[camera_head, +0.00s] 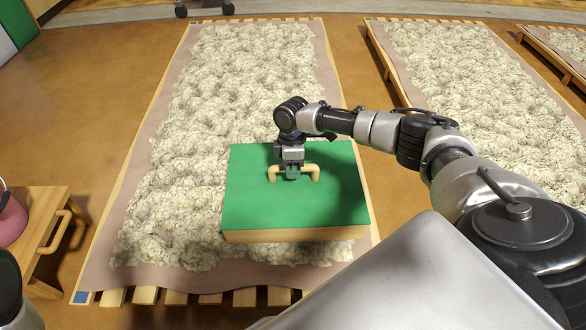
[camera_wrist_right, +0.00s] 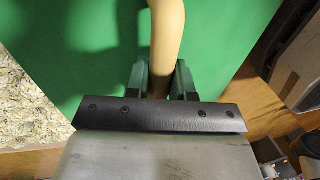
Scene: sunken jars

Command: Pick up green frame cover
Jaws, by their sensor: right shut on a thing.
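The green frame cover (camera_head: 260,210) is a flat green panel with wooden sides and a pale wooden bar handle (camera_head: 312,172) on top. In the head view it lies over the near right part of the middle bed. My right gripper (camera_head: 292,174) is above the cover and shut on its handle, near the handle's middle. In the right wrist view the handle (camera_wrist_right: 166,45) passes between the fingers (camera_wrist_right: 160,82), with the green top (camera_wrist_right: 80,50) behind. I cannot tell whether the cover is lifted off the bed. My left gripper is not in view.
The middle slatted bed (camera_head: 215,75) carries pale, lumpy material on a brownish sheet. A similar bed (camera_head: 460,75) stands to the right, another at the far right edge. A wooden stand (camera_head: 48,212) with a pink vessel (camera_head: 10,222) is at left. Brown floor (camera_head: 100,95) lies open left of the bed.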

